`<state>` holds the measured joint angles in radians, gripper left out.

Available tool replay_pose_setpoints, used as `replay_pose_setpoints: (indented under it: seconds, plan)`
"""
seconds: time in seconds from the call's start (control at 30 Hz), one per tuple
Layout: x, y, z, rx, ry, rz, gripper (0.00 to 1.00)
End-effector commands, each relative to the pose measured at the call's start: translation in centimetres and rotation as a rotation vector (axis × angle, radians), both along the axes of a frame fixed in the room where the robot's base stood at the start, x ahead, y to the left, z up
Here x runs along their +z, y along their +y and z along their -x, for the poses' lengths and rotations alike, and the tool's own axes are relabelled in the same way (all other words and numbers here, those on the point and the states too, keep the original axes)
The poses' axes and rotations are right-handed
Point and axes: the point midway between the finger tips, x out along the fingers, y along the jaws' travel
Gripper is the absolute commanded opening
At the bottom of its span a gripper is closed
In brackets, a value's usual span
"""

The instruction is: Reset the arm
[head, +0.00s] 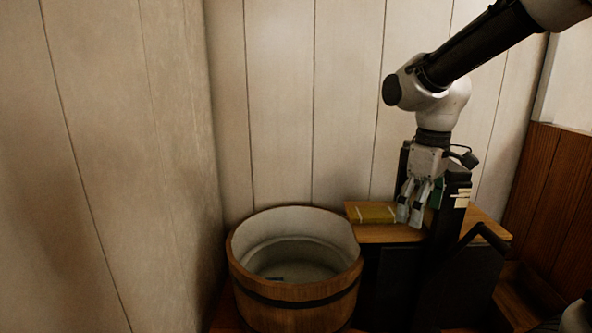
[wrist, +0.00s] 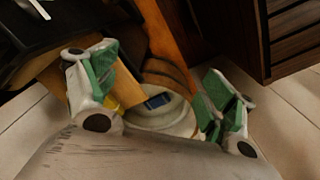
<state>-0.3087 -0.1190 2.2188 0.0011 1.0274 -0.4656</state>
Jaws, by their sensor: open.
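My gripper (head: 411,214) hangs at the end of my bent arm in the head view, fingers pointing down. It is beside the yellow-green flat item on a wooden top, to the right of the tub. In the wrist view my gripper (wrist: 160,78) has its two green-padded fingers spread wide apart. Nothing is held between them. The tub and an orange-brown wooden edge show beyond the gap.
A round wooden tub (head: 295,305) with a dark band and pale inside stands at lower middle. A small dark item (head: 275,279) lies in it. The yellow-green flat item (head: 374,213) lies on the wooden top (head: 385,234). Plank walls (head: 280,110) close off the back and left.

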Motion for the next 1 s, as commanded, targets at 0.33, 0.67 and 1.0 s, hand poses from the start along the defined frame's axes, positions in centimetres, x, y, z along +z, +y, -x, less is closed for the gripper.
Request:
replay_pose_setpoints:
  seconds: [0.33,0.67,1.0]
  plan:
    - [1.7,-7.3,10.1,-0.633,-0.176,-0.094,0.84]
    - [3.7,-10.4,14.3,-0.762,-0.341,-0.149,0.84]
    - [3.7,-10.6,14.3,-0.769,-0.341,-0.147,0.84]
